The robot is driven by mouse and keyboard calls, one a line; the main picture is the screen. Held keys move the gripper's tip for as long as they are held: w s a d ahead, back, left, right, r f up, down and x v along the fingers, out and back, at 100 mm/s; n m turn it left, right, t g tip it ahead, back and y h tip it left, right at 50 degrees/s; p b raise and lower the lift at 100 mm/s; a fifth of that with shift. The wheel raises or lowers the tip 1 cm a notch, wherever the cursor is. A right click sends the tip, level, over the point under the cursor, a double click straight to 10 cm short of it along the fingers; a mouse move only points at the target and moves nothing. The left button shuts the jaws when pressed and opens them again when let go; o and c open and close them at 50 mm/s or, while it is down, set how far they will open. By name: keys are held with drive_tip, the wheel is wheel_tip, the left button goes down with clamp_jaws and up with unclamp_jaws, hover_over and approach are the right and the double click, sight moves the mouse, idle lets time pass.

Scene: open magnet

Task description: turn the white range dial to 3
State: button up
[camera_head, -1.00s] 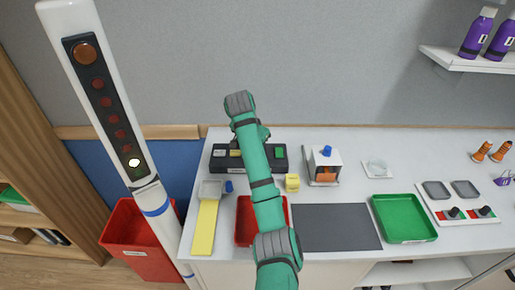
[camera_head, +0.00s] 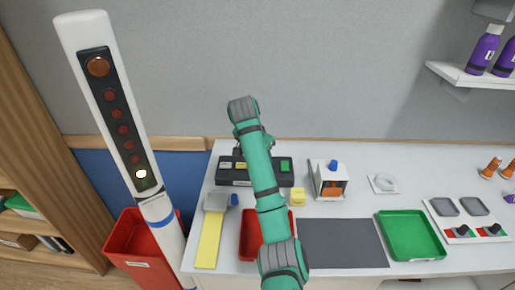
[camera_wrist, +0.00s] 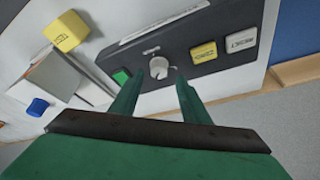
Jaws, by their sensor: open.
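The white range dial (camera_wrist: 159,67) sits on a dark control panel (camera_wrist: 215,62) in the wrist view, between a green button and a yellow button. My gripper (camera_wrist: 160,98) is open, its two green fingers apart, with the tips just short of the dial, one to each side in the picture. I cannot tell how far the fingers are above the panel. In the head view the panel (camera_head: 286,179) stands at the back of the counter, and my arm hides its middle and the dial. The dial's number marks are too small to read.
On the panel are a green button (camera_wrist: 122,76), a yellow button (camera_wrist: 203,51) and a white button (camera_wrist: 241,40). A yellow block (camera_head: 298,197) and a white device with a blue knob (camera_head: 330,181) stand to the right. A red tray (camera_head: 250,240) lies in front.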

drive_tip(key=shift+r, duration=0.8)
drive_tip(key=shift+s+d+r, duration=0.1)
drive_tip(key=shift+s+r, duration=0.15)
drive_tip(key=shift+s, duration=0.2)
drive_tip(key=v, duration=0.5)
drive_tip(key=shift+a, duration=0.2)
